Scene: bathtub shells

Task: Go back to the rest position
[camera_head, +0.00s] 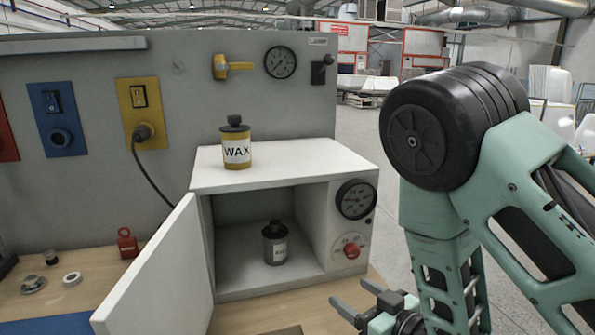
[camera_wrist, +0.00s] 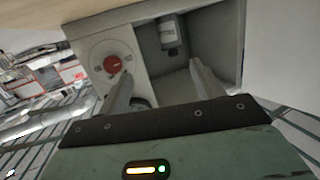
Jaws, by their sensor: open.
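My gripper (camera_head: 352,301) is at the lower middle right of the head view, in front of the cabinet and to the right of its opening. Its two fingers are spread with nothing between them. In the wrist view the open gripper (camera_wrist: 160,90) points toward the cabinet front, with the picture turned over. My teal arm with a black joint fills the right of the head view. The white cabinet (camera_head: 290,172) stands on the bench with its door (camera_head: 165,275) swung open to the left. A dark grey can (camera_head: 275,245) stands upright inside; it also shows in the wrist view (camera_wrist: 168,33).
A yellow WAX can (camera_head: 237,148) stands on the cabinet top. A red padlock-like object (camera_head: 127,243) and small round parts (camera_head: 72,278) lie on the bench at left. Open floor lies behind my arm.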

